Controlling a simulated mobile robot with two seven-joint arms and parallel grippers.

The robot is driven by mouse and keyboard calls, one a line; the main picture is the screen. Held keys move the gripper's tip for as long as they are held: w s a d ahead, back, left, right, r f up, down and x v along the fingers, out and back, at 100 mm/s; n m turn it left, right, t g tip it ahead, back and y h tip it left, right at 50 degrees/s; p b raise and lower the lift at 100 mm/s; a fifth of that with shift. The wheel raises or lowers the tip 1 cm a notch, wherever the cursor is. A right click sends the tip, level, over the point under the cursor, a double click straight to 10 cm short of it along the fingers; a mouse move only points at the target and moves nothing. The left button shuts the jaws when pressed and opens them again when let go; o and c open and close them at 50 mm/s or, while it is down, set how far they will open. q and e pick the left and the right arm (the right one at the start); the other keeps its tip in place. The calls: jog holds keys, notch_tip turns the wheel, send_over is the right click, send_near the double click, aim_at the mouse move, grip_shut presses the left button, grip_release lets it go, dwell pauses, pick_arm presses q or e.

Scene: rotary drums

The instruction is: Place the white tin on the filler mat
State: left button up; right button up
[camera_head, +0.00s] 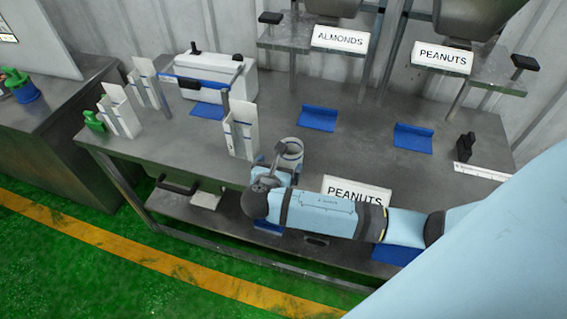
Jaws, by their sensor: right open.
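The white tin (291,148) is a small round open-topped can with a blue band, upright at the front middle of the metal table. My right gripper (277,165) is open at the tin, its fingers close against the near left side. The arm hides the tin's lower part, and I cannot tell whether the fingers touch it. Blue mats lie on the table: one behind the tin (318,118), one to the right (413,137) and one at the back left (207,110). I cannot tell which is the filler mat. My left gripper is out of view.
Hoppers above the table carry an ALMONDS sign (340,39) and a PEANUTS sign (443,56). White card holders (241,132) stand left of the tin, with a white machine (216,75) behind. A black item (465,147) stands at right.

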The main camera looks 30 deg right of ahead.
aim_at(294, 141)
jog(key=p+x, duration=0.1)
jog(key=x, duration=1.2)
jog(key=shift+w+d+f, duration=0.1)
jog(key=c, duration=1.3)
jog(key=shift+c, duration=0.2)
